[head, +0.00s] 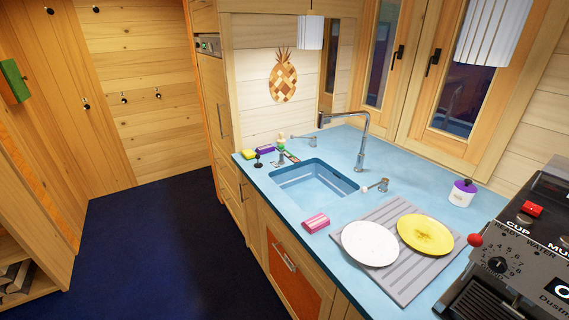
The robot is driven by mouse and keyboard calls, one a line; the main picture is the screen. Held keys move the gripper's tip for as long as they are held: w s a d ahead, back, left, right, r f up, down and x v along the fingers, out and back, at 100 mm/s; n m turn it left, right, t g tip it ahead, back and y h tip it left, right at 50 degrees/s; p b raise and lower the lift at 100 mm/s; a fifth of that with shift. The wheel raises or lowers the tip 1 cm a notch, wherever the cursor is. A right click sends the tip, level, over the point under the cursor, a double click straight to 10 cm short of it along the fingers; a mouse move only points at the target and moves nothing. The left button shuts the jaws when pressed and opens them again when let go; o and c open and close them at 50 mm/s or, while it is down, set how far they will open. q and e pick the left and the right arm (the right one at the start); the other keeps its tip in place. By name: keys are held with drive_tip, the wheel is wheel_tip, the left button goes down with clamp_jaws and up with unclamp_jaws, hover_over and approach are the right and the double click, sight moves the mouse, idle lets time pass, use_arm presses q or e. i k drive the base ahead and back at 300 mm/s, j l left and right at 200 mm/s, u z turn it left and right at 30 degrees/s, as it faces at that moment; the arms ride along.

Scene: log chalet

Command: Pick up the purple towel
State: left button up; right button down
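No thing in the head view is plainly a purple towel. A small flat purple item (265,150) lies at the far left end of the blue counter, beside a yellow item (248,154); it is too small to tell whether it is a folded towel or a sponge. A pink-magenta packet-like item (316,223) lies on the counter in front of the sink. Neither of my grippers is in view.
The blue counter (340,203) holds a sink (312,180) with a tall tap (363,140). A white plate (370,244) and a yellow plate (425,234) rest on a grey drying mat (405,283). A coffee machine (520,250) stands at right. The dark blue floor (150,250) is clear.

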sight(262, 151)
drive_tip(key=i+j, duration=0.35)
drive_tip(key=i+j+z, duration=0.15)
drive_tip(key=i+j, duration=0.55)
drive_tip(key=j, duration=0.15)
drive_tip(key=i+j+z, duration=0.1)
drive_tip(key=i+j, duration=0.25)
drive_tip(key=i+j+z, duration=0.1)
drive_tip(key=i+j, duration=0.2)
drive_tip(key=j, duration=0.2)
drive_tip(key=i+j, duration=0.3)
drive_tip(key=j, duration=0.2)
drive_tip(key=i+j+z, duration=0.1)
drive_tip(key=i+j, duration=0.2)
drive_tip(key=j, duration=0.15)
